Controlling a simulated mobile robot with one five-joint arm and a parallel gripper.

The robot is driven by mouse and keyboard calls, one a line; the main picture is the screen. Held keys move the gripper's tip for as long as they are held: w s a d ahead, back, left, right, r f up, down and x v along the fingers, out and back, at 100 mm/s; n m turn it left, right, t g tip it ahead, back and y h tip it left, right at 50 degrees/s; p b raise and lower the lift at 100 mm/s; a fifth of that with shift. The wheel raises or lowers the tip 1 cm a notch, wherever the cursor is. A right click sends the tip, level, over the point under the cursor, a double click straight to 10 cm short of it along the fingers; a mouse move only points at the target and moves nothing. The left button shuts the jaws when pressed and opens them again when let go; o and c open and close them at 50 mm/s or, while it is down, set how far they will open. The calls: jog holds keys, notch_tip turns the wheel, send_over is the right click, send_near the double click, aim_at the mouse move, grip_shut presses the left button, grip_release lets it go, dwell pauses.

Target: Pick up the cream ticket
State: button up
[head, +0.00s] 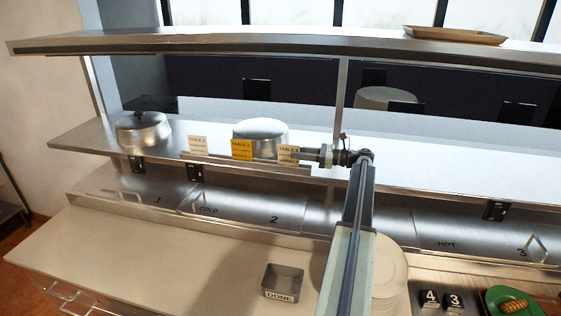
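A cream ticket (197,144) stands at the left end of a ticket rail on the steel shelf. A yellow ticket (241,150) stands in the middle, and another pale, slightly tan ticket (288,154) stands at the right. All three are upright and carry small print. My gripper (303,154) reaches in from the right, level with the tickets, with its fingertips at the right edge of the tan ticket. Whether the fingers are around it, touching it or just beside it cannot be made out. The fingers are small and seen side-on.
A lidded pot (143,132) and a silver dome (261,136) stand on the shelf behind the tickets. An upper shelf (200,43) and its post (341,100) are close by. Below are a "DONE" bin (283,280), stacked plates (389,275) and clear counter (150,260).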

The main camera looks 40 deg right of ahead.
jog(key=shift+r+x, duration=0.1)
jog(key=shift+x, duration=1.65)
jog(key=shift+r+x, duration=0.15)
jog(key=shift+x, duration=1.6)
jog(key=shift+d, duration=0.15)
grip_shut()
